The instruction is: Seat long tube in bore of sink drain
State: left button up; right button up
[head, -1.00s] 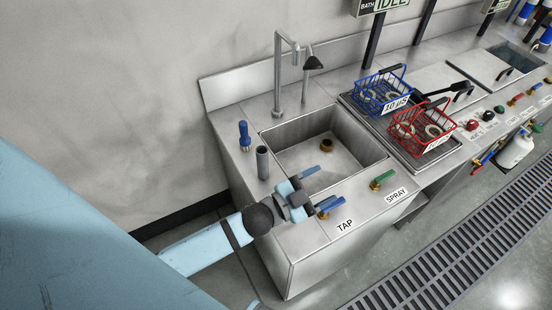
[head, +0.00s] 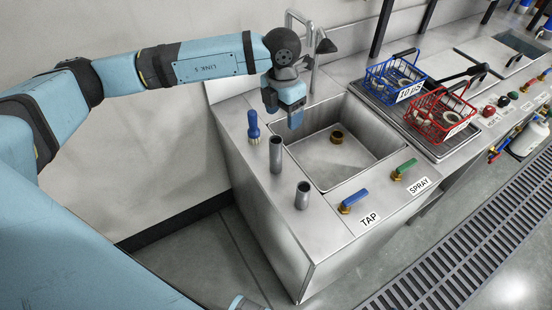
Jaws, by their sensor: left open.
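The sink (head: 350,172) is a steel basin set in the steel counter. The long tube (head: 276,156) is a grey open-topped cylinder, upright on the counter left of the basin. A shorter grey tube (head: 302,196) stands upright nearer the front. My left gripper (head: 283,112) points down, open and with nothing visible in it, above the basin's back left corner. It appears above and behind the long tube. My right gripper is not in view.
A blue-handled brush (head: 254,127) stands behind the long tube. The blue TAP valve (head: 354,201) and green SPRAY valve (head: 404,169) line the front. A faucet (head: 312,60) rises behind my left gripper. Blue (head: 392,78) and red (head: 440,115) baskets stand right of the sink.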

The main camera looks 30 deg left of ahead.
aim_at(277, 139)
pick_arm(q)
jog(key=shift+y, duration=0.4)
jog(key=f, duration=0.2)
jog(key=a+f, duration=0.1)
jog(key=f, duration=0.4)
jog(key=shift+w+a+p, duration=0.3)
jog(key=shift+w+p, duration=0.05)
jog(key=shift+p, duration=0.05)
jog(key=shift+s+a+f+p, duration=0.1)
jog(key=shift+f+p, duration=0.1)
jog(key=shift+f, duration=0.85)
jog(key=shift+w+a+f+p, duration=0.1)
jog(key=shift+f+p, duration=0.1)
jog(key=shift+f, duration=0.85)
jog(key=shift+s+a+f+p, duration=0.1)
jog(key=shift+f+p, duration=0.1)
jog(key=shift+f, duration=0.85)
jog(key=c, duration=1.1)
